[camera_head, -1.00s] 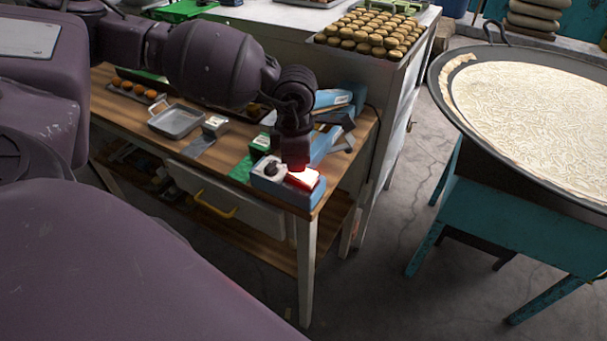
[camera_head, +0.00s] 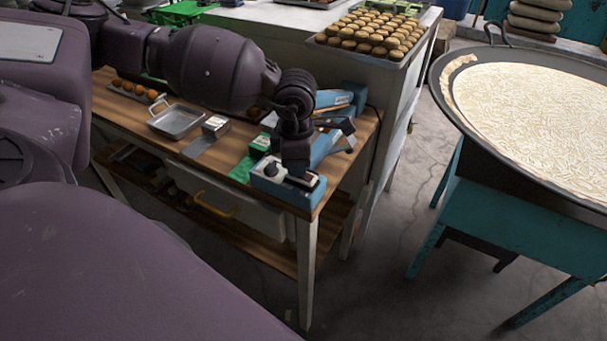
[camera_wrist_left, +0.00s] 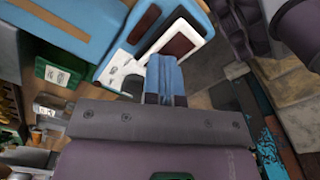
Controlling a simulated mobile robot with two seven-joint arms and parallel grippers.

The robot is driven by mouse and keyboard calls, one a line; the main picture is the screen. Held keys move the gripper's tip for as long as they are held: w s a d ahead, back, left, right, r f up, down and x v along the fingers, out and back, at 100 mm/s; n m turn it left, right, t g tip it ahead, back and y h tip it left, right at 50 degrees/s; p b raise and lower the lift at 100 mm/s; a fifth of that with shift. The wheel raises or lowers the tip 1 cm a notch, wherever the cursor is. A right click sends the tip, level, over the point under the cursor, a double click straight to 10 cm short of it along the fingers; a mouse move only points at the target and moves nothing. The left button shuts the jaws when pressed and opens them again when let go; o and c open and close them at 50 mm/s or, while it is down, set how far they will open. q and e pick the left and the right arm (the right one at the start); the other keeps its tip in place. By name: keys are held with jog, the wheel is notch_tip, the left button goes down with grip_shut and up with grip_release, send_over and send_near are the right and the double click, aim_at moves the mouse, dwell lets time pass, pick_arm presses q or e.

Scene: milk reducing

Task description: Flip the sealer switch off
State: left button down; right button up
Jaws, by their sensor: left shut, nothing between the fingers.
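The blue sealer (camera_head: 285,196) sits at the near right corner of the wooden table, with a dark knob (camera_head: 271,170) on its white top. Its switch (camera_head: 307,183) is dark and partly hidden by my left gripper (camera_head: 297,174). In the left wrist view the sealer's white panel shows a dark red switch (camera_wrist_left: 178,45), unlit. My left gripper (camera_wrist_left: 165,80) is shut and empty, its blue fingertips at the panel edge close to the switch. I cannot tell whether they touch it. My right gripper is not in view.
A metal tray (camera_head: 177,121) and a small metal block (camera_head: 215,126) lie further left. A white cabinet with a tray of buns (camera_head: 365,40) stands behind. A large round pan (camera_head: 535,120) is at right.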

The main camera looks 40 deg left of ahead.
pick_arm(q)
jog(key=shift+r+p, duration=0.9)
jog(key=shift+r, duration=0.5)
jog(key=shift+r+p, duration=1.1)
jog(key=shift+r, duration=0.95)
